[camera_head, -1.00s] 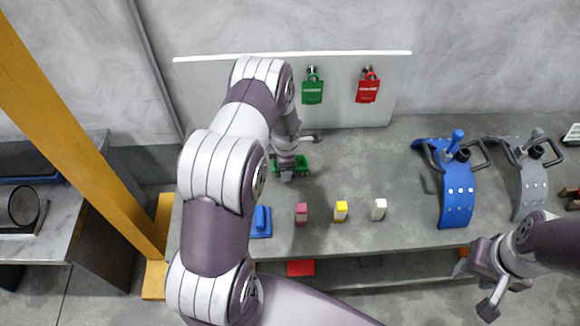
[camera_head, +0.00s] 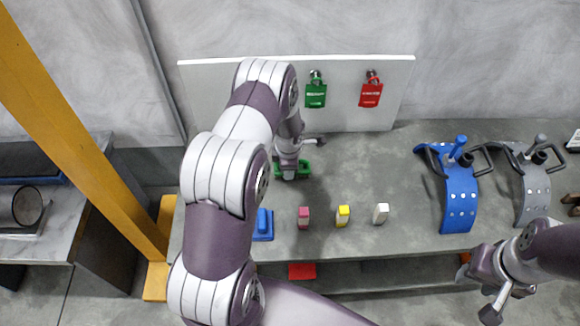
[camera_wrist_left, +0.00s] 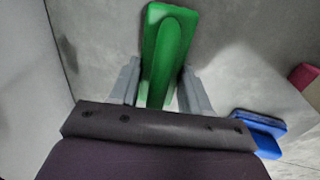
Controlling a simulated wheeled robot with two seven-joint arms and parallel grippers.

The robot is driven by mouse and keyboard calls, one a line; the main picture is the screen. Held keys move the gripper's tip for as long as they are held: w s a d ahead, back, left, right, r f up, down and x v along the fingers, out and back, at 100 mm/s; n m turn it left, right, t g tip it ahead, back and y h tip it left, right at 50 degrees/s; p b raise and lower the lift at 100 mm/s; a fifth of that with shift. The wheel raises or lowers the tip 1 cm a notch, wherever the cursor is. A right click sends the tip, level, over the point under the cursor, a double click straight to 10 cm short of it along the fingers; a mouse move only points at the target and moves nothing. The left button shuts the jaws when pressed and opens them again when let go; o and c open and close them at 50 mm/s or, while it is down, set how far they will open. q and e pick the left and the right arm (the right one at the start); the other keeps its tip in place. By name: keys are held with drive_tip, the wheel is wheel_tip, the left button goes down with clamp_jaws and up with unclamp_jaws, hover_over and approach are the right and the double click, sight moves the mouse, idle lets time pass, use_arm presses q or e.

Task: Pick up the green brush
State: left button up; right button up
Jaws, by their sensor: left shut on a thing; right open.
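The green brush (camera_head: 304,169) lies on the grey table near the white back panel, partly hidden by my left gripper in the head view. In the left wrist view the green brush (camera_wrist_left: 168,45) shows its raised handle running between the two grey fingers. My left gripper (camera_head: 287,174) is over it, shut on its handle; the fingers also show in the left wrist view (camera_wrist_left: 157,85). Whether the brush touches the table is unclear. My right gripper (camera_head: 482,287) is open and empty at the lower right, in front of the table edge.
A blue brush-like block (camera_head: 263,225) sits nearest, with pink (camera_head: 303,217), yellow (camera_head: 342,215) and white (camera_head: 380,213) blocks to its right. Blue (camera_head: 459,195) and grey curved pieces stand at right. Green and red padlocks hang on the white panel (camera_head: 215,95).

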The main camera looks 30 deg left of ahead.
use_arm(q)
drive_tip(key=r, duration=0.4)
drive_tip(key=shift+w+d+r, duration=0.15)
drive_tip(key=shift+w+d, duration=0.15)
drive_tip(key=shift+w, duration=0.05)
drive_tip(key=w+d+r, duration=0.6)
drive_tip(key=d, duration=0.2)
drive_tip(key=shift+w+d+r, duration=0.2)
drive_tip(key=shift+w+d, duration=0.05)
drive_tip(key=shift+d, duration=0.1)
